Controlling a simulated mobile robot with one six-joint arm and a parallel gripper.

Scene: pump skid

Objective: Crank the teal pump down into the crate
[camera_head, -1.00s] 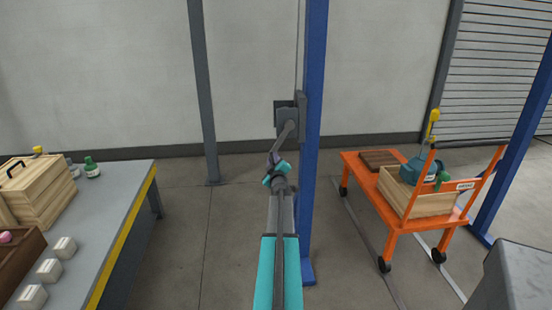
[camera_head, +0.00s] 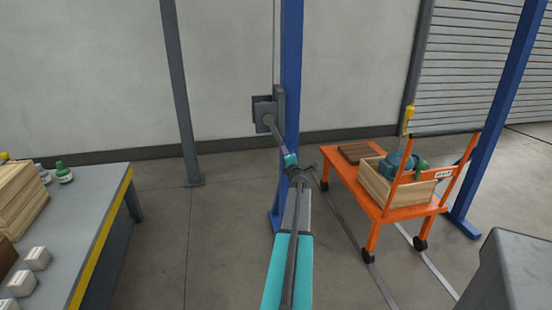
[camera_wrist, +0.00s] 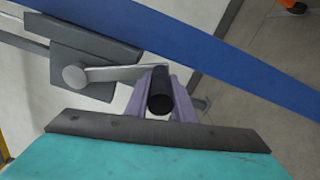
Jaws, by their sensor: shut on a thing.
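The teal pump (camera_head: 398,163) hangs under a yellow hook (camera_head: 409,114), over the wooden crate (camera_head: 410,193) on the orange cart. Its lower part is hidden behind the crate's rim, and I cannot tell whether it touches the bottom. The grey winch (camera_head: 264,112) is on the blue post, its crank arm (camera_head: 277,136) pointing down and right. My gripper (camera_wrist: 160,93) is shut on the dark crank handle (camera_wrist: 160,100) in the wrist view, one finger on each side. In the head view my wrist hides the handle.
The orange cart (camera_head: 350,178) stands on floor rails right of the blue post (camera_head: 291,80) and also carries a brown slab (camera_head: 360,153). A grey bench (camera_head: 85,215) with boxes and bottles is at left. A grey block (camera_head: 515,275) stands at lower right.

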